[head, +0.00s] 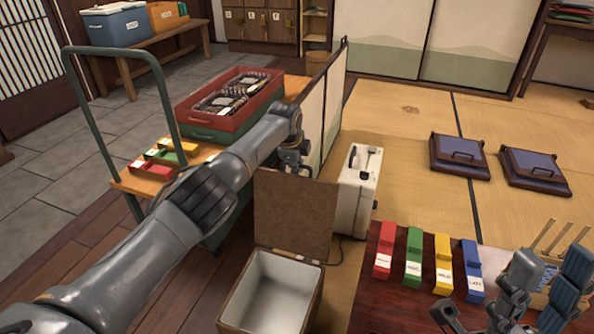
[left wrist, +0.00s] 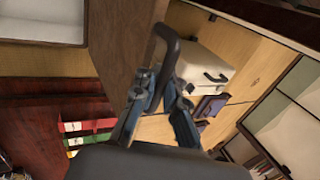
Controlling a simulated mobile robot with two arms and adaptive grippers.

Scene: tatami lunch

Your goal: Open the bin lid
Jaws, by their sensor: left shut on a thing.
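The bin (head: 270,292) is a wooden box with a pale, empty-looking inside, low in the middle of the head view. Its brown lid (head: 295,215) stands about upright at the bin's back edge, so the bin is open. My left gripper (head: 293,160) is at the lid's top edge. In the left wrist view its fingers (left wrist: 158,92) are shut on the dark curved lid handle (left wrist: 168,42), beside the brown lid (left wrist: 122,45). The bin's pale inside (left wrist: 42,22) shows at top left. My right gripper (head: 505,290) is at the lower right, its fingertips unclear.
A white appliance (head: 358,190) stands just right of the lid. A low screen (head: 328,110) is behind it. A cart (head: 128,182) with a red crate (head: 225,108) is at left. Red, green, yellow and blue boxes line the dark table (head: 385,290). Tatami at right is mostly clear.

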